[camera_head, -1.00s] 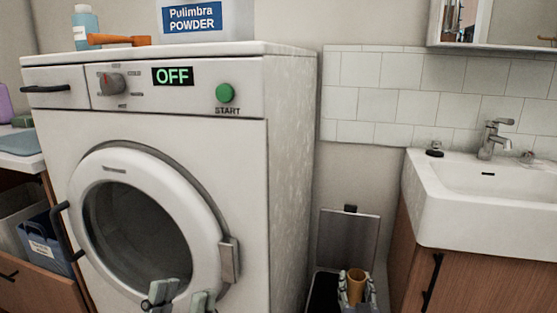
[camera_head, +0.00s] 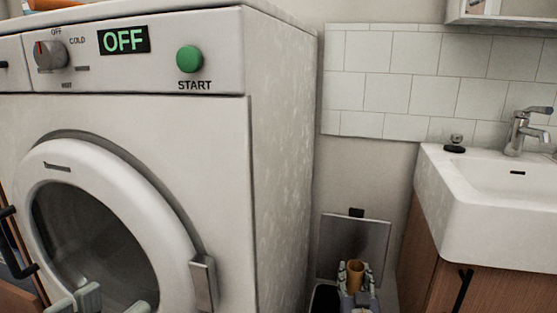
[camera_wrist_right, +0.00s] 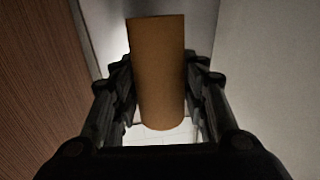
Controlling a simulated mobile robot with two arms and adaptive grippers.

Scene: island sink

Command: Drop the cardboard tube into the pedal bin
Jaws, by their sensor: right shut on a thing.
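The cardboard tube (camera_head: 354,273) is a brown cylinder held at the lower middle of the head view. My right gripper (camera_head: 356,279) is shut on it, with one finger on each side; the right wrist view also shows the tube (camera_wrist_right: 157,75) between the fingers. The pedal bin's grey lid (camera_head: 352,243) stands raised behind the tube, and its dark opening (camera_head: 325,298) shows left of my right gripper. The bin's lower body is out of frame. My left gripper (camera_head: 114,302) is at the bottom left before the washing machine door, fingers apart and empty.
The washing machine (camera_head: 285,150) stands close on the left of the bin. The sink (camera_head: 485,215) and its wooden cabinet (camera_head: 480,287) stand close on the right. The bin sits in the narrow gap between them, against the wall.

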